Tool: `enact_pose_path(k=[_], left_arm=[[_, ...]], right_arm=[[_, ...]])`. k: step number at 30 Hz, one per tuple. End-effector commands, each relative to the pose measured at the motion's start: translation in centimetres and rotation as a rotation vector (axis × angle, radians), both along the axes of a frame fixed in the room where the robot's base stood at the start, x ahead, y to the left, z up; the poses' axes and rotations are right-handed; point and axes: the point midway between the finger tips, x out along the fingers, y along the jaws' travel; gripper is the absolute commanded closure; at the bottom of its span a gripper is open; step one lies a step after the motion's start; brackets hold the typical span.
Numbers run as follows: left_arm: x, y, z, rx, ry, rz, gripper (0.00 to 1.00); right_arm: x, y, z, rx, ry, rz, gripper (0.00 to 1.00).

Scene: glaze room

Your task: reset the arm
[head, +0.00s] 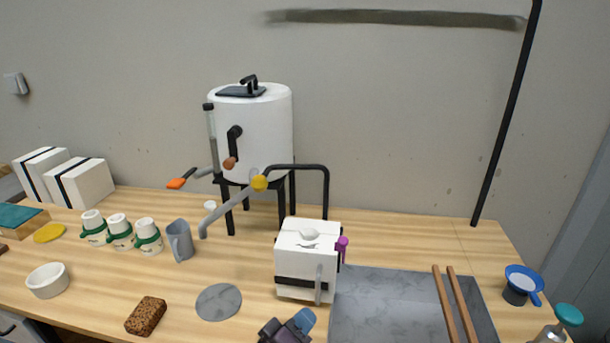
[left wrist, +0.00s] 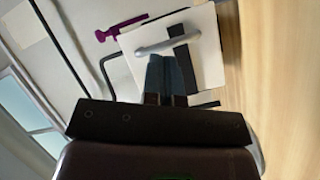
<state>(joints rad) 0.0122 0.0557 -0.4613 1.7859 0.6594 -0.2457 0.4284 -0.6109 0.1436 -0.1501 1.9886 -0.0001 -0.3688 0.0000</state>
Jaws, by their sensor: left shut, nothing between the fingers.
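My left gripper (head: 300,320) shows at the bottom middle of the head view, in front of a white box with a black band (head: 308,262). In the left wrist view its fingers (left wrist: 168,75) are together with nothing between them. They point at the white box (left wrist: 205,48), whose grey handle (left wrist: 168,44) lies just beyond the fingertips; I cannot tell if they touch. A purple piece (head: 342,247) sticks out at the box's right side. My right gripper is in neither view.
A grey sink tray (head: 380,300) with two wooden bars (head: 445,300) lies right of the box. A white tank (head: 270,135) on a black stand is behind. Left are several cups (head: 120,232), a grey jug (head: 180,242), a sponge (head: 146,315) and a grey disc (head: 219,302).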

Motion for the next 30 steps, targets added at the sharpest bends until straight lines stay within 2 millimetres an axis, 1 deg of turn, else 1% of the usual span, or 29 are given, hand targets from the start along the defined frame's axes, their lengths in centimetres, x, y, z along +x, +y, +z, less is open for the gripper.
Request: enact_pose_path(k=[1, 5, 8, 9, 11, 12, 13, 14, 15, 17, 18, 21, 24, 27, 30], left_arm=[[0.0, 1.3, -0.3, 0.097, -0.044, 0.021, 1.00], [-0.8, 5.6, -2.1, 0.379, -0.131, 0.085, 1.00], [-2.5, 10.1, -4.4, 0.617, -0.158, 0.138, 1.00], [-3.4, 12.0, -5.3, 0.708, -0.158, 0.155, 1.00], [-5.0, 14.8, -6.8, 0.835, -0.145, 0.176, 1.00], [-6.3, 16.7, -7.8, 0.914, -0.128, 0.187, 1.00], [-7.3, 18.1, -8.5, 0.968, -0.115, 0.194, 1.00], [-8.4, 19.5, -9.2, 1.014, -0.097, 0.200, 1.00], [-9.9, 21.1, -10.1, 1.069, -0.070, 0.206, 1.00], [-12.1, 23.3, -11.2, 1.125, -0.028, 0.214, 1.00], [-13.5, 24.5, -11.9, 1.152, 0.001, 0.218, 1.00], [-16.6, 26.5, -13.4, 1.182, 0.066, 0.217, 1.00], [-18.8, 27.4, -14.5, 1.192, 0.112, 0.209, 1.00], [-19.9, 27.5, -15.1, 1.193, 0.134, 0.201, 1.00], [-20.2, 27.6, -15.3, 1.193, 0.140, 0.199, 1.00]], right_arm=[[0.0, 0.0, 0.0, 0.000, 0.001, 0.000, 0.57], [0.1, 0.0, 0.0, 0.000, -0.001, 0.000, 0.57], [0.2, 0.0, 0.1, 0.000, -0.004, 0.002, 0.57], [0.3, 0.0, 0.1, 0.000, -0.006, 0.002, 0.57], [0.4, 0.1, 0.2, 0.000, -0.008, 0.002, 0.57], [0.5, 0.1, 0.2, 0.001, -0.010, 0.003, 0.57], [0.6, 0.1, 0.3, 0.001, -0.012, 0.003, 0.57], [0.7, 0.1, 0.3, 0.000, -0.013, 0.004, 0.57], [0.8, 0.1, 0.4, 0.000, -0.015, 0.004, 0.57], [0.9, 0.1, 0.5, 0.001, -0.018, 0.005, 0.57], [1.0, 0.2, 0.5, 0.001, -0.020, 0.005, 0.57], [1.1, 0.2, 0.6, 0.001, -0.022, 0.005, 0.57], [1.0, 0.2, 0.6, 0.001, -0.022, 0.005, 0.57], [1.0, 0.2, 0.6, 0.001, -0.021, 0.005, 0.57], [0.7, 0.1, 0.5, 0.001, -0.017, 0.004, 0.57]])
